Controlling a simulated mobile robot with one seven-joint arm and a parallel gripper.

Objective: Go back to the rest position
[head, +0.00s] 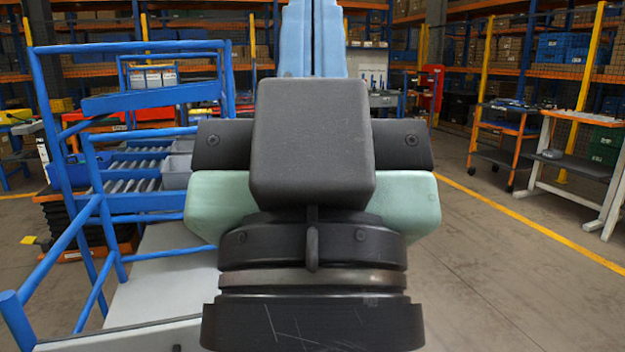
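My gripper (313,38) fills the middle of the head view, seen from behind and close up. Its dark wrist, pale green body and dark square block cover much of the picture. Two light blue fingers rise beyond the block, side by side with only a thin seam between them. They look shut, and nothing shows between them. Their lower ends are hidden behind the block, and their tips reach the top edge of the picture.
A blue railed frame (70,140) with a grey platform (160,275) stands close on the left, beside a roller conveyor (130,180). Open floor (490,270) with a yellow line lies on the right. A white-legged bench (575,165) and an orange cart (505,145) stand farther right.

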